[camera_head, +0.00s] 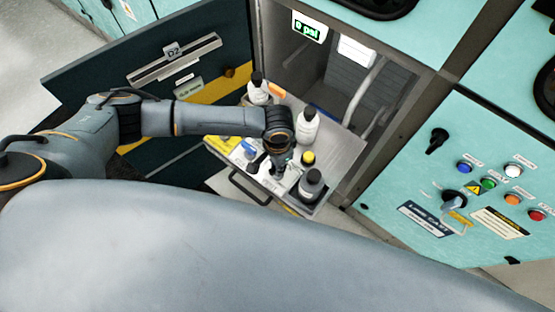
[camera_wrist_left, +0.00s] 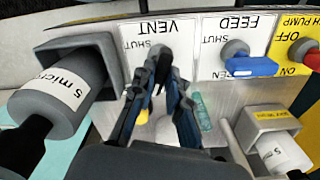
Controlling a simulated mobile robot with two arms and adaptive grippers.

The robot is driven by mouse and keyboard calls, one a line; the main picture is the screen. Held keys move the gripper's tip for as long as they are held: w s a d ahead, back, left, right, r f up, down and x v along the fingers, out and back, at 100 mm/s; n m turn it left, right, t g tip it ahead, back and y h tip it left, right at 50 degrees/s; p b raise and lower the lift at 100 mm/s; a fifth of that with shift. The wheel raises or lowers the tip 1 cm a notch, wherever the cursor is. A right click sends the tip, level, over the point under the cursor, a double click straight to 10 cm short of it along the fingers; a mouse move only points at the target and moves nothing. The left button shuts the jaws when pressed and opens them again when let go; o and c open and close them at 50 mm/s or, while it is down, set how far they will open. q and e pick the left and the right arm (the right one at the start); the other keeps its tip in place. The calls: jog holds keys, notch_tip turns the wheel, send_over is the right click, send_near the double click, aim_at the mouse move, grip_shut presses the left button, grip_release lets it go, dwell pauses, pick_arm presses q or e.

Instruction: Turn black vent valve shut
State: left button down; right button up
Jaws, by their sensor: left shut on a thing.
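The black vent valve (camera_wrist_left: 161,72) is on the panel under the white VENT label (camera_wrist_left: 158,32), which reads upside down in the left wrist view. My left gripper (camera_wrist_left: 163,88) is shut on its handle, one blue-grey finger on each side. The fingers hide much of the handle, so its exact angle is hard to tell. In the head view my left gripper (camera_head: 278,165) reaches down over the pulled-out tray (camera_head: 312,206), and the valve is hidden there. My right gripper is not in view.
The blue feed valve handle (camera_wrist_left: 251,66) and a red pump handle (camera_wrist_left: 311,54) are beside the vent valve. A grey filter cylinder (camera_wrist_left: 58,95) is on its other side. Bottles (camera_head: 308,128) stand around the gripper. A display (camera_head: 308,28) reads 0 psi.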

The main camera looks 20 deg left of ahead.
pick_arm(q)
jog(key=m+p, duration=0.2)
jog(key=m, duration=0.1)
jog(key=shift+r+m, duration=0.15)
jog(key=shift+m, duration=0.15)
jog(key=m+p, duration=0.1)
jog(key=m, duration=0.1)
jog(key=shift+m, duration=0.4)
jog(key=m+p, duration=0.1)
jog(key=m, duration=0.2)
jog(key=shift+m, duration=1.9)
jog(key=shift+m+p, duration=0.3)
jog(key=c, duration=1.3)
grip_release()
jog(key=shift+c, duration=0.2)
